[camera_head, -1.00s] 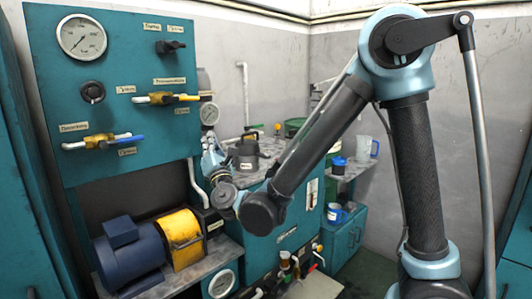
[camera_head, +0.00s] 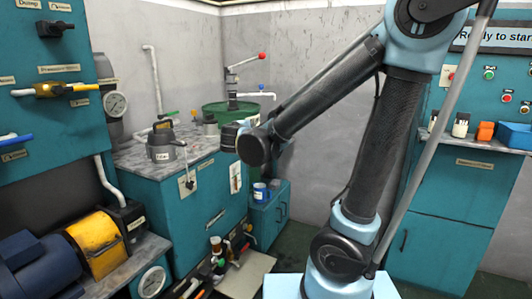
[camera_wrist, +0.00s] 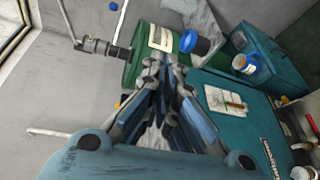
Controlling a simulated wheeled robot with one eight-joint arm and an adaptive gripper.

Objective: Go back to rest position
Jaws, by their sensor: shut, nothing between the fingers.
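My gripper (camera_wrist: 168,80) shows in the wrist view with its blue-grey fingers drawn together and nothing between them. The fingers point at the green drum (camera_wrist: 148,70) and the blue-lidded cup (camera_wrist: 196,42); I cannot tell how far off these are. In the head view my arm is bent, with its forearm reaching down and left over the area beside the teal cabinet (camera_head: 200,205). My gripper is mostly hidden there behind the end of the forearm.
A grey pot (camera_head: 163,152) stands on the cabinet's marbled top. Behind it is a green drum (camera_head: 218,111) with a red-knobbed lever. The blue motor (camera_head: 35,265) and yellow coupling cover (camera_head: 97,243) are at left. A control panel (camera_head: 500,70) stands at right.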

